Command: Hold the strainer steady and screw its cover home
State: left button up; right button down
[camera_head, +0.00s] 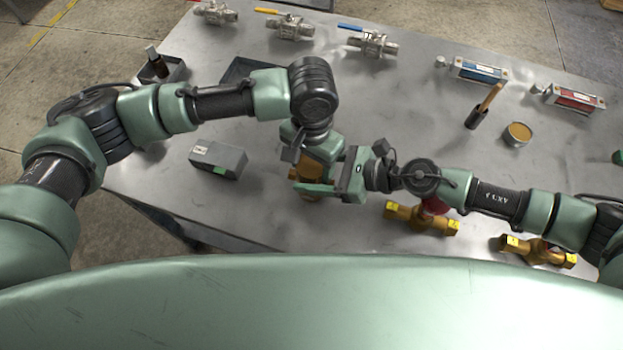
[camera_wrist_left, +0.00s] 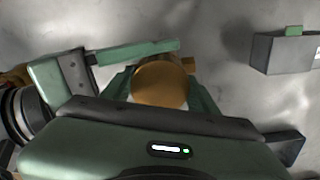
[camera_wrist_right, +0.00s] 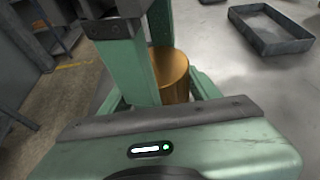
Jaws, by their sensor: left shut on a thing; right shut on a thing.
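The brass strainer (camera_head: 310,196) stands upright on the metal table near the front edge, largely hidden by both grippers. Its brass cover looks like a round, smooth top in the left wrist view (camera_wrist_left: 160,84) and a cylinder side in the right wrist view (camera_wrist_right: 174,72). My left gripper (camera_head: 320,152) reaches down from above and is shut around the cover. My right gripper (camera_head: 318,184) comes in level from the right, lower down, and is shut on the strainer body. The seam between cover and body is hidden, so I cannot tell how far the cover is seated.
A grey box (camera_head: 218,158) lies left of the strainer. Two brass fittings (camera_head: 424,219) (camera_head: 540,250) lie along the front edge at right, under my right arm. Several valves (camera_head: 372,42) line the back.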

pick_arm(q)
jog(key=o, duration=1.5)
jog(key=shift+o, duration=0.2)
jog(key=shift+r, duration=0.15)
jog(key=shift+r, duration=2.1)
jog(key=shift+c, duration=0.5)
jog(key=shift+r, duration=0.1)
